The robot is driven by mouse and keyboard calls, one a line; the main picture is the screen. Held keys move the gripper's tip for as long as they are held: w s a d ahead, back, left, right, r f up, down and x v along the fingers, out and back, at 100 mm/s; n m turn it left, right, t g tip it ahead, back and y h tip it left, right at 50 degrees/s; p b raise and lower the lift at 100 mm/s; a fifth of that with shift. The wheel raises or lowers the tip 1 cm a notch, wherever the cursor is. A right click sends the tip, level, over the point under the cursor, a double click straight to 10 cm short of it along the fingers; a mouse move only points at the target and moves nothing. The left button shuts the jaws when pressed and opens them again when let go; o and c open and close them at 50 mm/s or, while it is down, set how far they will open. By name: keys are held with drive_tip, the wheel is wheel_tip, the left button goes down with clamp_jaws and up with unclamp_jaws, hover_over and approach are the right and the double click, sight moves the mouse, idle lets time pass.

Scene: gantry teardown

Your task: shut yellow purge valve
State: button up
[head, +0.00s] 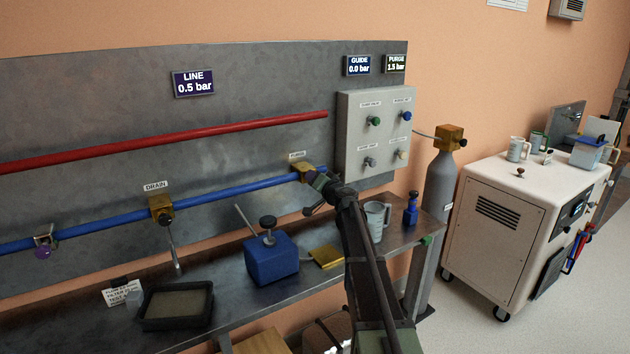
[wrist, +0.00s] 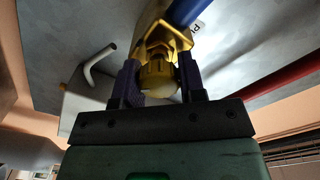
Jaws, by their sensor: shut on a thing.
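The yellow purge valve (head: 300,168) sits at the right end of the blue pipe (head: 232,191), under a small PURGE label. My gripper (head: 317,182) is at this valve, and my arm hides part of it. In the wrist view the two dark fingers of my gripper (wrist: 160,84) stand on either side of the yellow rounded front part of the valve (wrist: 157,72) and are shut on it. The purge display (head: 395,63) reads 1.5 bar.
A yellow drain valve (head: 161,208) with a hanging lever is further left on the blue pipe. The line display (head: 193,83) reads 0.5 bar. A control box (head: 350,140) is close on the right. A blue block (head: 271,262) and a mug (head: 377,220) stand on the bench below.

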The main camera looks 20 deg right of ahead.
drive_tip(key=m, duration=0.4)
drive_tip(key=shift+f+m, duration=0.1)
drive_tip(key=shift+m, duration=0.2)
drive_tip(key=m, duration=0.4)
drive_tip(key=shift+f+m, duration=0.1)
drive_tip(key=shift+m, duration=0.3)
drive_tip(key=o, duration=0.9)
drive_tip(key=shift+s, duration=0.1)
drive_tip(key=s, duration=0.3)
drive_tip(key=s+d, duration=0.1)
drive_tip(key=s, duration=0.6)
drive_tip(key=shift+s+d, duration=0.15)
drive_tip(key=shift+s, duration=0.15)
